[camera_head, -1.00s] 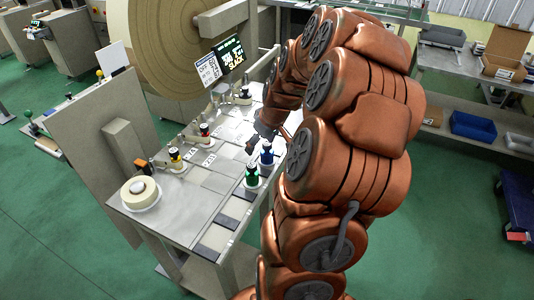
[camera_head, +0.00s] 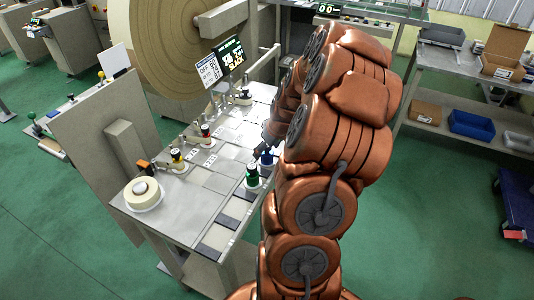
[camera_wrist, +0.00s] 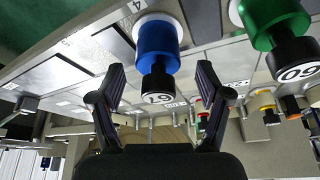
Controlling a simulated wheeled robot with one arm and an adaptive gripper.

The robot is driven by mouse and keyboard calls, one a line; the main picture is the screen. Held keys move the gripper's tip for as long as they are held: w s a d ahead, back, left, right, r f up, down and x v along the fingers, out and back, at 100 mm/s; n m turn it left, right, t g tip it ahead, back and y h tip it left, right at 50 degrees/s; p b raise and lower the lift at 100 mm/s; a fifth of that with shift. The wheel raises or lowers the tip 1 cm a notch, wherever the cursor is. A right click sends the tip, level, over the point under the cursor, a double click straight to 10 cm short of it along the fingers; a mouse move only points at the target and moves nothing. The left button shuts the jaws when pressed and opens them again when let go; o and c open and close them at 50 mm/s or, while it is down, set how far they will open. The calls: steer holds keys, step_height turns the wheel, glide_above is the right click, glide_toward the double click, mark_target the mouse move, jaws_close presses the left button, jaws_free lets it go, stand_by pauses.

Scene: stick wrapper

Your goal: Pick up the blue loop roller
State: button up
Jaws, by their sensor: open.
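The blue loop roller (camera_wrist: 158,38) has a blue body, a white round base and a black numbered cap. It stands on the bench and fills the upper middle of the wrist view. In the head view the blue roller (camera_head: 267,156) is partly hidden by my gripper and arm. My gripper (camera_wrist: 160,74) is open, with one black finger on each side of the roller's cap in the wrist picture. No contact shows, and I cannot tell how deep the roller lies between the fingers.
A green roller (camera_head: 252,172) stands close beside the blue one, and also shows in the wrist view (camera_wrist: 270,18). Yellow (camera_head: 177,155) and red (camera_head: 205,131) rollers stand farther back. A white tape roll (camera_head: 141,189) lies at the bench's left end. The bench's front (camera_head: 225,226) is clear.

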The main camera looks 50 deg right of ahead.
mark_target(265, 153)
steer(key=shift+p+x, duration=0.5)
steer(key=shift+x, duration=1)
steer(key=c, duration=1.3)
